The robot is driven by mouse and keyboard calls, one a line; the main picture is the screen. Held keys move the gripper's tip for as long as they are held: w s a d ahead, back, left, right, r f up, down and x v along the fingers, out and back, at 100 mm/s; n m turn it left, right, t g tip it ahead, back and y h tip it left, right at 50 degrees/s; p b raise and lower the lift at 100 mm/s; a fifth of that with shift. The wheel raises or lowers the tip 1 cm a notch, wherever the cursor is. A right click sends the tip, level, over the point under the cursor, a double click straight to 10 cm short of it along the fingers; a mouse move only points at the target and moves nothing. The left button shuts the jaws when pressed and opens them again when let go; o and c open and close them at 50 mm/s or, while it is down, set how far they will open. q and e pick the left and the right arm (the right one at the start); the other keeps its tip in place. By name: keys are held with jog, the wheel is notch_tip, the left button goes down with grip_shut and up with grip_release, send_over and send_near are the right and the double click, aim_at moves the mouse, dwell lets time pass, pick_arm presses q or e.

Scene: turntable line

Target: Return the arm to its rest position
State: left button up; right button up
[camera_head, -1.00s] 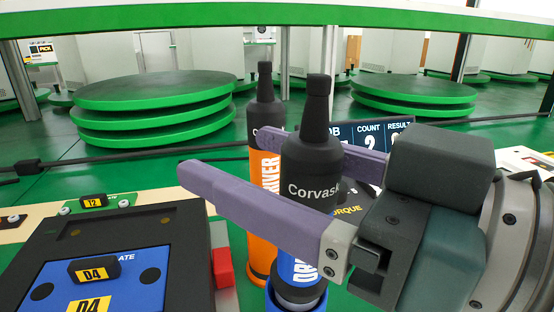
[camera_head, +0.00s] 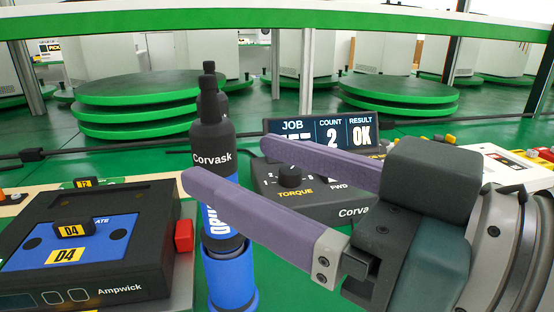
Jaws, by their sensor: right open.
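My right gripper (camera_head: 226,164) reaches in from the right with its two purple fingers apart and nothing between them. The blue and black Corvask driver (camera_head: 212,152) stands upright in a blue holder (camera_head: 232,282), just left of the fingertips. The near finger overlaps part of its blue body in the picture; I cannot tell whether they touch. A second dark driver stands behind it, mostly hidden. My left gripper is out of view.
A black Corvask torque unit (camera_head: 318,202) with a dial stands behind the fingers. A display (camera_head: 322,134) reads count 2, result OK. The Ampwick box (camera_head: 150,240) with a blue D4 plate and a red button (camera_head: 184,235) is at left. Stacked green turntables (camera_head: 138,92) stand beyond.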

jog(key=shift+w+a+r, duration=0.1)
jog(key=shift+a+r, duration=0.1)
jog(key=shift+r, duration=0.05)
jog(key=s+d+r+m+g+h+p, duration=0.1)
jog(key=s+d+r+m+h+p, duration=0.15)
jog(key=r+h+p, duration=0.75)
jog(key=s+d+m+g+h+p, duration=0.3)
jog(key=s+d+p, duration=0.4)
jog(key=d+p, duration=0.3)
jog(key=s+d+m+g+h+p, duration=0.2)
jog(key=s+d+m+g+p, duration=0.15)
jog(key=s+d+p, duration=0.45)
pick_arm(q)
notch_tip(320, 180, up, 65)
jog(key=p, duration=3.6)
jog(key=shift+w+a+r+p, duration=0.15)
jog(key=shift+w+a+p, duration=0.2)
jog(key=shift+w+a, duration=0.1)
pick_arm(e)
notch_tip(320, 180, up, 36)
jog(key=w+t, duration=0.1)
jog(key=w, duration=0.1)
jog(key=shift+d+r, duration=0.2)
jog(key=shift+d, duration=0.1)
